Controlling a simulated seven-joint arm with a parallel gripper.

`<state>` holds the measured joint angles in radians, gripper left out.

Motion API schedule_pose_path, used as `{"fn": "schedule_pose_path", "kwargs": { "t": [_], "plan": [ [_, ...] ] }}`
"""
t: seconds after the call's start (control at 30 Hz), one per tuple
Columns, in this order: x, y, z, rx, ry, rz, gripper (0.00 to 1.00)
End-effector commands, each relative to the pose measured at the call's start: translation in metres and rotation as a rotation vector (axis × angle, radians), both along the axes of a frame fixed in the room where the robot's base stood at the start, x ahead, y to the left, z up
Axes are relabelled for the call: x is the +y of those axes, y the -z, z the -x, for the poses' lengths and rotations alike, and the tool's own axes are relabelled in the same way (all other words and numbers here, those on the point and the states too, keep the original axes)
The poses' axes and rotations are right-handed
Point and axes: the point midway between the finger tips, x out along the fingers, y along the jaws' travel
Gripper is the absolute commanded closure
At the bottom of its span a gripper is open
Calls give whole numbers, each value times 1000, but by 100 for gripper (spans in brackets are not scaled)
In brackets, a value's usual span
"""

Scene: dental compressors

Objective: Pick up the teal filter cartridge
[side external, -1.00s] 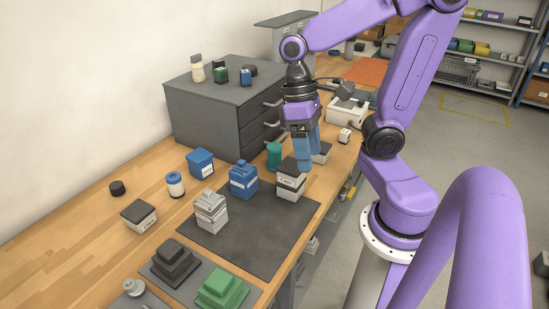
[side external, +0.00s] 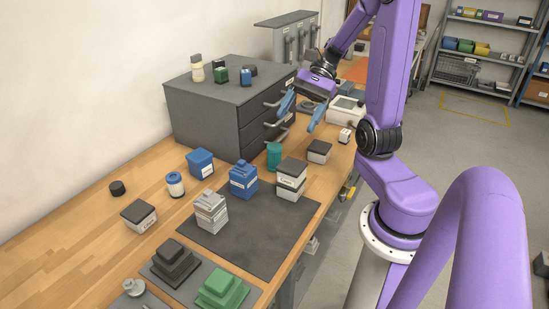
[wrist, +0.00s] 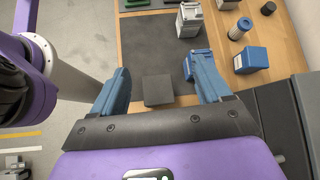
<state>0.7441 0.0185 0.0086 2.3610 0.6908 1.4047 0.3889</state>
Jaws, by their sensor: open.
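The teal filter cartridge (side external: 274,156) stands upright on the wooden bench, just beyond the back edge of the dark mat. It is between the grey drawer cabinet and a white box with a black lid. My gripper (side external: 296,122) is open and empty in the side view, tilted, and above and beyond the cartridge near the drawer handles. Its blue fingers are spread wide in the wrist view (wrist: 160,65). I cannot make out the cartridge in the wrist view; a finger may be hiding it.
The black-lidded box (side external: 290,178) stands close to the cartridge, with a blue unit (side external: 243,180) to its left on the mat (side external: 247,235). A smaller dark-topped box (side external: 319,151) is to the right. The grey cabinet (side external: 205,122) rises behind the cartridge.

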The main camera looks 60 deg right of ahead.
Motion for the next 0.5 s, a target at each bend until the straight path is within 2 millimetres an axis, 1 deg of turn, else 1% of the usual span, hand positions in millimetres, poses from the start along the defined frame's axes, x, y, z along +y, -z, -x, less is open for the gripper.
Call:
{"fn": "schedule_pose_path", "kwargs": {
  "t": [0.03,0.17,0.3,0.5],
  "plan": [
    [-11,-1,-2,10,86,-30,23],
    [-38,-3,-5,26,297,-110,23],
    [-69,-6,-4,30,516,-196,23],
    [-103,-10,4,19,746,-291,23]
  ]
}}
